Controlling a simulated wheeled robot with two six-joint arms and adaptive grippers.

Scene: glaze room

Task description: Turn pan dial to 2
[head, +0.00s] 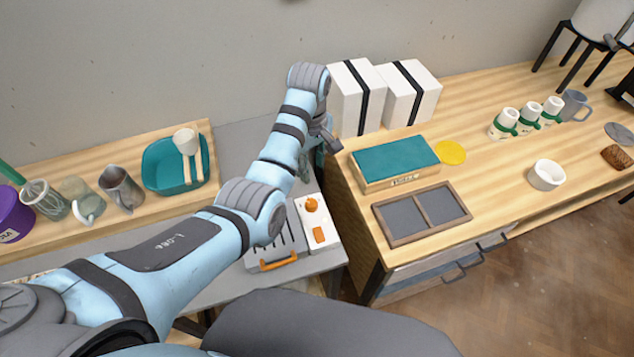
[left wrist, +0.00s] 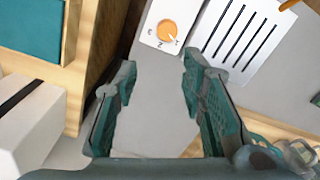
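The orange dial (head: 311,204) sits on a white control panel (head: 304,216), beside a slotted plate (head: 266,247) with an orange handle (head: 279,262). In the left wrist view the dial (left wrist: 167,33) has a pale pointer mark toward the lower right and small figures around it, too small to read surely. My left gripper (left wrist: 158,88) is open and empty, its teal fingers apart over bare grey surface, with the dial beyond the tips. In the head view the left gripper (head: 312,160) is mostly hidden behind its arm, on the wall side of the dial. My right gripper is out of view.
A teal basin (head: 165,165) and several vessels stand left.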

